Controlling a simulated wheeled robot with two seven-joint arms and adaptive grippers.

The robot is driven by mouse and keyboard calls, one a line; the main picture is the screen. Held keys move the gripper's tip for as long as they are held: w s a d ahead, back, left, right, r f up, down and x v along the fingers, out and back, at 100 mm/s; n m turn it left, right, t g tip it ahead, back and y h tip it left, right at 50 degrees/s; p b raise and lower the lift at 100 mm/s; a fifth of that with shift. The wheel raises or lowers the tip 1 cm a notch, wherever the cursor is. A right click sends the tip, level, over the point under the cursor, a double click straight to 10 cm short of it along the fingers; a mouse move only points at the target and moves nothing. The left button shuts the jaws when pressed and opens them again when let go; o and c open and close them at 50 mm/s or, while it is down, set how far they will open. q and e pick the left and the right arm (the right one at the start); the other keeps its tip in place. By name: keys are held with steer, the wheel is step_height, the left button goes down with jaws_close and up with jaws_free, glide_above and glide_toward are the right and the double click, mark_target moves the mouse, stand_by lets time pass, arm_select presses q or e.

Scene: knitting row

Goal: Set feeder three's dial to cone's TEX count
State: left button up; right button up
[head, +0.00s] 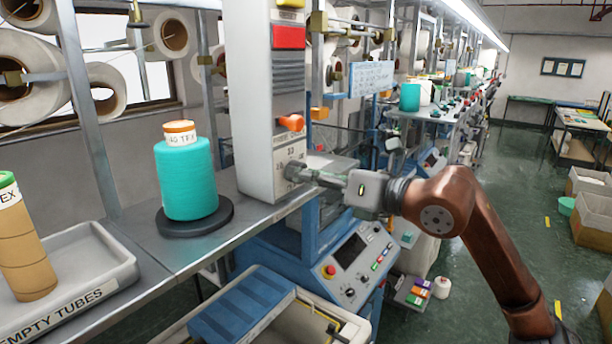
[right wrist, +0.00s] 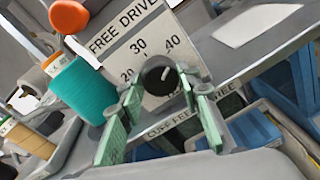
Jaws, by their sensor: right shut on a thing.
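The black dial (right wrist: 157,74) is low on the white feeder column (head: 262,110). The right wrist view shows 20, 30 and 40 around it, under "FREE DRIVE". Its white mark points up and right, roughly toward 40. My right gripper (head: 303,174) is shut on the dial, with a green-padded finger on either side in the right wrist view (right wrist: 162,88). The teal yarn cone (head: 187,178) stands upright on a dark round base; its top label appears to read 40 TEX. It also shows in the right wrist view (right wrist: 84,90). My left gripper is out of view.
An orange lever (head: 291,123) sticks out above the dial. A grey tray (head: 82,282) marked EMPTY TUBES holds a brown tube (head: 24,250) at left. A blue control panel (head: 352,262) lies below my right gripper. The aisle floor at right has free room.

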steer(key=o, duration=1.2)
steer(key=shift+c, duration=0.2)
steer(key=v, duration=1.2)
